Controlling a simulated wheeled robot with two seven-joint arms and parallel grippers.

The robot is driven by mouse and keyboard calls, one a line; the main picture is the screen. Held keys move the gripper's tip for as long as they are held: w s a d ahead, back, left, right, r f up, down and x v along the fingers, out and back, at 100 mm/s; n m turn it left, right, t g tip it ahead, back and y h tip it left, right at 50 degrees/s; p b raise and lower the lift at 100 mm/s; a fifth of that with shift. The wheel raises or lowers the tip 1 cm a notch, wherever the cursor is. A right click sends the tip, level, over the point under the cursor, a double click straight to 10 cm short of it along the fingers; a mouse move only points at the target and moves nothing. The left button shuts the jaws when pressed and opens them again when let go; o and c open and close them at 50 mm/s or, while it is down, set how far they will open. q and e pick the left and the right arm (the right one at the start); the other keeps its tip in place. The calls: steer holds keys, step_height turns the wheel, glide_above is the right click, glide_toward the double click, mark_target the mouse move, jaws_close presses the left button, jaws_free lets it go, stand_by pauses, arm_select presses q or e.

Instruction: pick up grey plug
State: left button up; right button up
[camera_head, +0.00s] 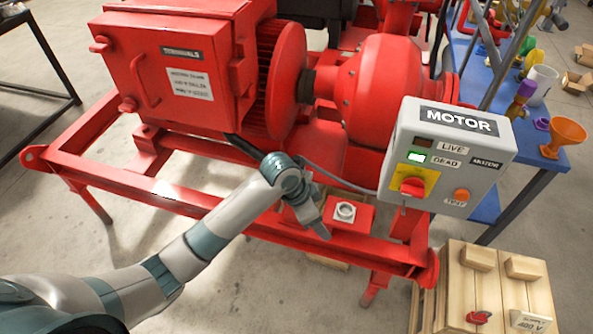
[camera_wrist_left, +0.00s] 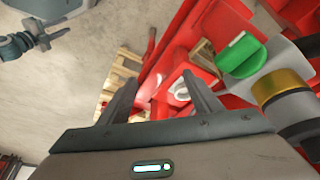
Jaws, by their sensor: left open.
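The grey plug (camera_head: 345,211) is a small pale grey round piece standing on a red plate of the skid. It also shows in the left wrist view (camera_wrist_left: 181,90), between and beyond my fingers. My left gripper (camera_head: 322,228) is just to the left of the plug in the head view and slightly lower in the picture. In the left wrist view, my left gripper (camera_wrist_left: 160,80) has its two fingers spread with nothing held between them. My right gripper (camera_wrist_left: 50,32) is small at the upper left of that view, its fingers apparently apart and empty.
The grey MOTOR box (camera_head: 447,155) stands right of the plug. A red terminals box (camera_head: 180,65) and pump are behind. A wooden crate (camera_head: 495,290) is lower right. A green knob (camera_wrist_left: 241,55) and brass ring (camera_wrist_left: 281,85) are close by in the wrist view.

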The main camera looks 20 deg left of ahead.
arm_select(q)
steer(key=w+a+r+m+g+y, duration=0.1)
steer(key=w+a+r+m, duration=0.15)
steer(key=w+r, duration=0.6)
step_height(320, 180, up, 17)
steer(key=m+g+y, duration=0.1)
steer(key=m+y, duration=0.2)
glide_above(294, 157)
step_height(294, 157, down, 11)
steer(key=p, duration=0.2)
steer(key=shift+r+p, duration=0.15)
steer(key=shift+p, duration=0.25)
steer(key=shift+f, duration=0.7)
arm_select(e)
steer(key=s+d+g+h, duration=0.1)
steer(key=s+d+g, duration=0.2)
steer(key=s, duration=0.8)
steer(key=shift+d+f, duration=0.2)
steer(key=shift+d, duration=0.65)
steer(key=shift+r, duration=0.1)
